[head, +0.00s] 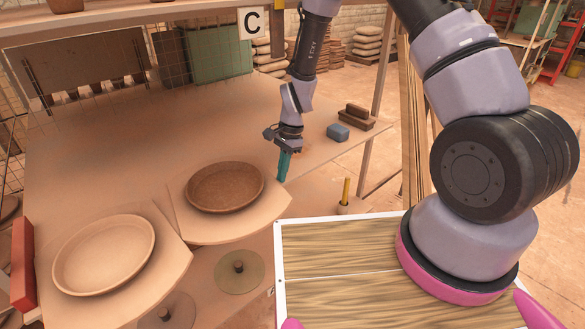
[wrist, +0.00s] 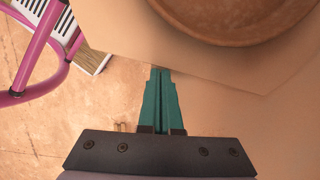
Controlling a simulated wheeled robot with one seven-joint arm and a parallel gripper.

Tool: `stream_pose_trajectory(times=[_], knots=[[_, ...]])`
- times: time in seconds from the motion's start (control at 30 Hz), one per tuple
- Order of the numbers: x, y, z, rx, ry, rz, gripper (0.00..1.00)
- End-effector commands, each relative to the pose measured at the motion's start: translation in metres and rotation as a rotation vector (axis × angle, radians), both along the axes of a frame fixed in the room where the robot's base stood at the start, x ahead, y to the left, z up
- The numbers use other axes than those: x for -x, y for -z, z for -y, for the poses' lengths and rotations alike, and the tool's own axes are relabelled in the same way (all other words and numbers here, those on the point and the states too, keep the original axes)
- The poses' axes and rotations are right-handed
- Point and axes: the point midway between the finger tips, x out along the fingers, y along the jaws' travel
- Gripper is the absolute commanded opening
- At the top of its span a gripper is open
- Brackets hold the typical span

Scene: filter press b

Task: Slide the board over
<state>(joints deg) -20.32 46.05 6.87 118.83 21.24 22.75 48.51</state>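The brown dish (head: 225,187) rests on a pale board (head: 250,222) at the table's front edge, and the board's front part sticks out past that edge. A second board (head: 172,258) to its left carries a paler, wide dish (head: 105,255). My gripper (head: 284,166) points down at the right side of the brown dish's board. Its teal fingers are shut together with nothing seen between them. In the wrist view the fingertips (wrist: 160,72) overlap the board's edge (wrist: 120,30), with the brown dish (wrist: 235,15) beyond. I cannot tell whether they touch the board.
A blue block (head: 338,132) and a brown brush (head: 356,112) lie at the table's right end. A yellow-handled tool (head: 346,190) and a round disc (head: 240,271) are lower down in front. The table behind the dishes is clear.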

Motion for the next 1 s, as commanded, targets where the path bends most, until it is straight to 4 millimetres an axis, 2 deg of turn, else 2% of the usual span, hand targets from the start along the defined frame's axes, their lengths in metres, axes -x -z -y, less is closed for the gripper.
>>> stream_pose_trajectory(times=[0.33, 0.43, 0.57, 0.8, 1.0], knots=[[0.002, -0.001, -0.002, -0.002, -0.004, -0.004, 0.0], [0.0, -0.007, -0.001, -0.002, -0.003, -0.002, 0.0], [-0.003, -0.027, 0.004, -0.003, -0.003, 0.0, 0.0], [-0.01, -0.075, 0.014, -0.002, 0.0, 0.001, 0.0], [-0.014, -0.099, 0.019, -0.002, -0.001, -0.001, 0.0]])
